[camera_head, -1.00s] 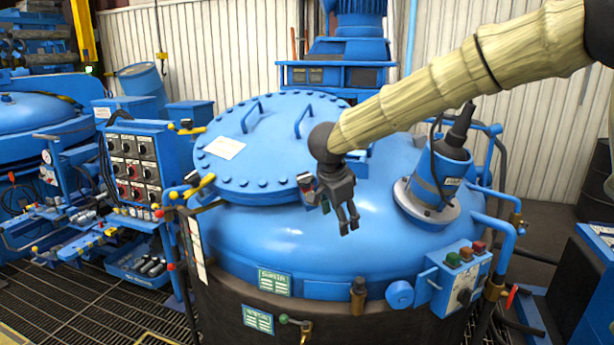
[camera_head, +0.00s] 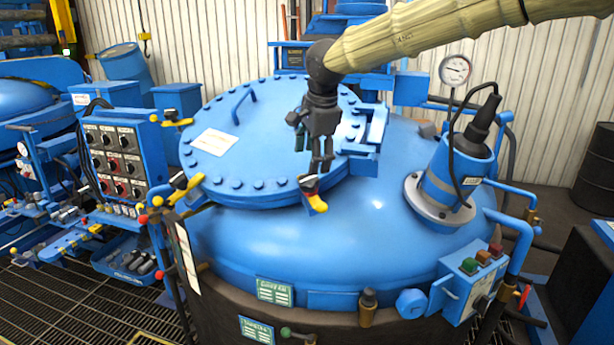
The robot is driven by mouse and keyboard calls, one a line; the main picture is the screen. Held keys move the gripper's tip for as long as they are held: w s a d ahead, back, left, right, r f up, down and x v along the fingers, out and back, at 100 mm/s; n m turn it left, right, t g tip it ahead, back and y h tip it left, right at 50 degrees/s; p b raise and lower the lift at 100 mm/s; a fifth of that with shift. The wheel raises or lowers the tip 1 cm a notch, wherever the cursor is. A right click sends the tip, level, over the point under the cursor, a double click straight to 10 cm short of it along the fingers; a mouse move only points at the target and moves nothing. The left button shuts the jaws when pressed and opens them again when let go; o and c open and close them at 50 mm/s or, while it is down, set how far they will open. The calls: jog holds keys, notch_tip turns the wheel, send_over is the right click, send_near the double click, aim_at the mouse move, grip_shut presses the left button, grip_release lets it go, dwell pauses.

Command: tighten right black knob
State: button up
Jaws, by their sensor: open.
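The right black knob (camera_head: 309,183) sits on a clamp with a yellow end (camera_head: 317,204) at the front right rim of the round blue lid (camera_head: 270,150). My gripper (camera_head: 321,170) points down, with its fingertips just above and slightly right of this knob. Its fingers are slightly apart with nothing visible between them. Whether a fingertip touches the knob cannot be told from this view. A similar black knob (camera_head: 179,182) with a yellow lever is at the left rim of the lid.
Another yellow-ended clamp (camera_head: 172,118) is at the lid's back left. A blue cylinder with a cable (camera_head: 452,170) and a pressure gauge (camera_head: 455,70) stand to the right. A switch panel (camera_head: 117,158) is at left. The front dome is clear.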

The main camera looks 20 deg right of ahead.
aim_at(309, 179)
jog(key=x, duration=0.2)
jog(key=p+x, duration=0.1)
jog(key=x, duration=0.3)
jog(key=shift+w+d, duration=0.2)
jog(key=shift+d, duration=0.05)
jog(key=shift+a+f+p, duration=0.15)
jog(key=shift+f+p, duration=0.25)
jog(key=shift+f, duration=0.3)
jog(key=shift+w+f, duration=0.35)
jog(key=shift+f, duration=0.2)
jog(key=shift+s+r, duration=0.1)
jog(key=shift+s, duration=0.05)
jog(key=c, duration=1)
